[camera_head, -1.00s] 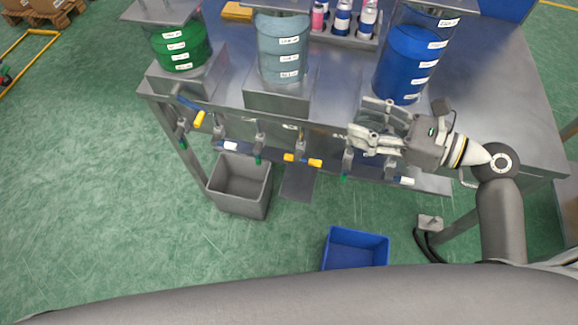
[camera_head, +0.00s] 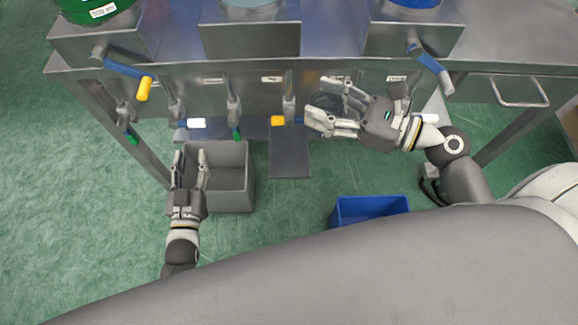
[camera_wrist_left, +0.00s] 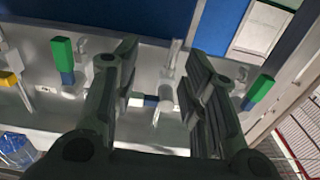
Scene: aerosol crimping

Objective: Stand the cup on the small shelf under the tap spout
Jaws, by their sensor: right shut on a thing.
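My right gripper (camera_head: 322,103) is below the table's front edge at centre right, its fingers pointing left. It is shut on the cup, a clear vessel that barely shows between the fingers. A clear bluish vessel, which looks like this cup (camera_wrist_left: 16,150), shows at the lower left of the left wrist view. My left gripper (camera_head: 190,158) is open and empty over the grey bin, and its fingers show in the left wrist view (camera_wrist_left: 160,75). A yellow-handled tap (camera_head: 289,106) is left of the right gripper. A dark flat plate (camera_head: 289,165) lies below it; I cannot tell whether this is the small shelf.
Several taps with green, white, yellow and blue handles line the steel table front (camera_head: 335,72). A grey bin (camera_head: 232,190) stands under the left gripper, and a blue bin (camera_head: 370,208) stands at lower right. Green floor is free at left.

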